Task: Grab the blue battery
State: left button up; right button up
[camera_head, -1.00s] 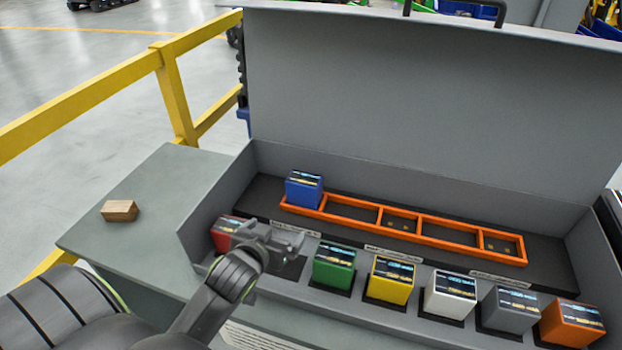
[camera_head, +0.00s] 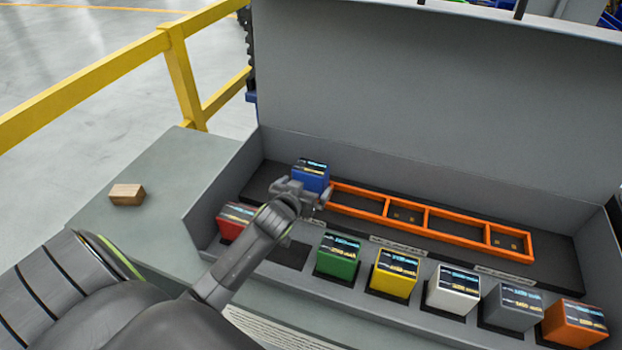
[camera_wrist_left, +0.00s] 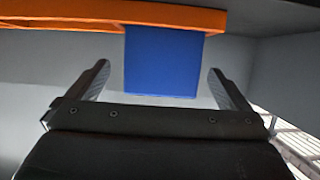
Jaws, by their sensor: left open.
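The blue battery (camera_head: 312,173) stands at the left end of the orange rack (camera_head: 373,209) in the grey case. My left gripper (camera_head: 306,190) is just in front of it in the head view and hides its lower part and the rack's left end. In the left wrist view the blue battery (camera_wrist_left: 162,62) lies ahead between the two spread fingers of my left gripper (camera_wrist_left: 160,84). The fingers are open, with gaps on both sides of the battery. My right gripper is not in view.
Red (camera_head: 233,219), green (camera_head: 338,256), yellow (camera_head: 394,274), white (camera_head: 452,291), grey (camera_head: 511,306) and orange (camera_head: 574,324) batteries stand along the case's front. A wooden block (camera_head: 127,194) lies on the left ledge (camera_head: 160,180). The raised lid (camera_head: 430,90) closes off the back.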

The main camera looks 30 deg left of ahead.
aim_at(307, 181)
pick_arm(q)
jog(key=shift+a+r+p+x, duration=0.1)
jog(key=shift+p+x, duration=0.1)
jog(key=shift+x, duration=0.6)
jog(key=shift+a+r+p+x, duration=0.1)
jog(key=shift+r+p+x, duration=0.1)
jog(key=shift+x, duration=0.6)
jog(key=shift+r+p+x, duration=0.1)
jog(key=shift+p+x, duration=0.1)
jog(key=shift+x, duration=1.45)
jog(key=shift+c, duration=0.4)
jog(key=c, duration=1.4)
jog(key=shift+r, duration=0.15)
jog(key=shift+c, duration=0.2)
